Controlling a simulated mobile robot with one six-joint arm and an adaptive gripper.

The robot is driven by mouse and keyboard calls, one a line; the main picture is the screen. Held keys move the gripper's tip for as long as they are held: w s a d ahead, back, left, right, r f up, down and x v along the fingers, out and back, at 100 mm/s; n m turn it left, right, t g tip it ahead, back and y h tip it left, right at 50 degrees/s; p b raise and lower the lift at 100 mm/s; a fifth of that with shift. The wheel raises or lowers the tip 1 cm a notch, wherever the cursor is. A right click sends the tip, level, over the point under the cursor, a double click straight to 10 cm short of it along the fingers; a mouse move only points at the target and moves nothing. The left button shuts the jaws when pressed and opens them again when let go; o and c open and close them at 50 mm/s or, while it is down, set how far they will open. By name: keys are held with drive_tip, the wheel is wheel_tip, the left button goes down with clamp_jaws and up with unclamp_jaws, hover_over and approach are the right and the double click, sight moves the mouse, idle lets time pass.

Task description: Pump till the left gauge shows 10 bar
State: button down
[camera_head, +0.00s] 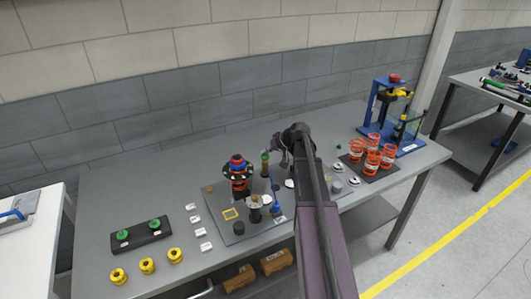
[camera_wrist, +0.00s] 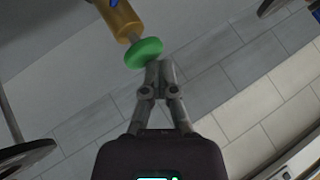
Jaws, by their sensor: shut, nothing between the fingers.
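My gripper (camera_wrist: 160,68) is shut and empty in the wrist view. Its fingertips are at the lower right edge of a round green knob (camera_wrist: 143,52) on a gold cylinder (camera_wrist: 119,19); I cannot tell whether they touch it. In the head view my gripper (camera_head: 276,148) is over the grey plate, beside a slim upright post (camera_head: 265,164) with a greenish top. A blue-and-red-topped unit with a dark round flange (camera_head: 238,170) stands left of the post. No gauge face or reading can be made out in either view.
Yellow spools (camera_head: 147,266) and a black block with green knobs (camera_head: 143,236) are at the left. Orange springs (camera_head: 372,149) and a blue press frame (camera_head: 386,105) stand at the right. My arm hides part of the bench. A brick wall (camera_head: 200,75) rises behind.

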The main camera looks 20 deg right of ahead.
sight(266, 156)
drive_tip(key=shift+r, duration=0.1)
idle(0.5)
drive_tip(key=shift+r+p, duration=1.55)
drive_tip(key=shift+p, duration=0.1)
wheel_tip(266, 156, up, 5)
drive_tip(key=p, duration=0.5)
drive_tip(key=shift+f, duration=0.1)
idle(0.7)
